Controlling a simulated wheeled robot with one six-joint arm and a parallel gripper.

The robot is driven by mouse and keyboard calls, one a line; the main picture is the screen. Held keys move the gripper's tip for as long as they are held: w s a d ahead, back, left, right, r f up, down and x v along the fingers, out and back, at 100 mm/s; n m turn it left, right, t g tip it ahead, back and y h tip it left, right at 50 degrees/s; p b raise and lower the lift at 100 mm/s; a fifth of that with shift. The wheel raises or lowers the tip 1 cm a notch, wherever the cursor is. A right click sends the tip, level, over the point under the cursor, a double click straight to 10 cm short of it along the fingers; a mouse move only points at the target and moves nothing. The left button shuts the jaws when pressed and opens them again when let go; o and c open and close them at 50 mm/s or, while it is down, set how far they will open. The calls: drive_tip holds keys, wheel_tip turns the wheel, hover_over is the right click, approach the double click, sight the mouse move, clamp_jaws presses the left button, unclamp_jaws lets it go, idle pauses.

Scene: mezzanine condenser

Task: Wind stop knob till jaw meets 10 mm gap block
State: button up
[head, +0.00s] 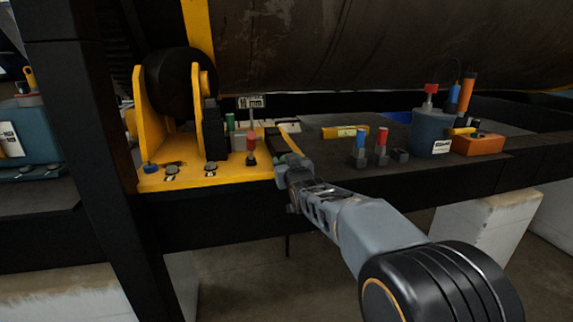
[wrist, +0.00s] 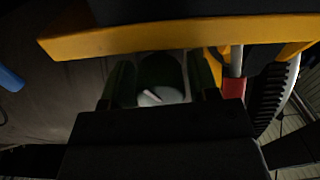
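In the wrist view, my gripper (wrist: 160,88) has its two dark green fingers on either side of a round knob with a grey face (wrist: 150,100) and a white pointer line. No clear gap shows between fingers and knob, but I cannot tell whether they grip it. In the head view, my gripper end (head: 281,158) is at the right end of the yellow fixture (head: 190,180) and hides the knob there. I cannot make out the jaw or the gap block clearly.
A red-topped post (head: 251,143) stands just left of my gripper. A black roller (head: 178,82) sits between yellow brackets. Blue and red knobs (head: 371,142), a grey-blue canister (head: 431,133) and an orange box (head: 478,146) stand to the right. A yellow level (head: 345,132) lies behind.

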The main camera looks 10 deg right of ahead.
drive_tip(key=shift+o, duration=1.2)
drive_tip(key=shift+s, duration=0.1)
drive_tip(key=s+b, duration=0.3)
drive_tip(key=s, duration=1)
drive_tip(key=shift+s+d, duration=0.2)
drive_tip(key=shift+s, duration=0.1)
drive_tip(key=s+d+f+m+g+h, duration=0.1)
drive_tip(key=s+f+g, duration=0.25)
drive_tip(key=f, duration=0.35)
drive_tip(key=s+f+g, duration=0.3)
drive_tip(key=f+g, duration=0.2)
drive_tip(key=f, duration=0.2)
drive_tip(key=s+a+f+g, duration=0.1)
drive_tip(key=s+f+g, duration=0.5)
drive_tip(key=s, duration=0.5)
drive_tip(key=shift+s+a+f+y, duration=0.15)
drive_tip(key=shift+a+f+y, duration=0.25)
drive_tip(key=shift+f, duration=0.45)
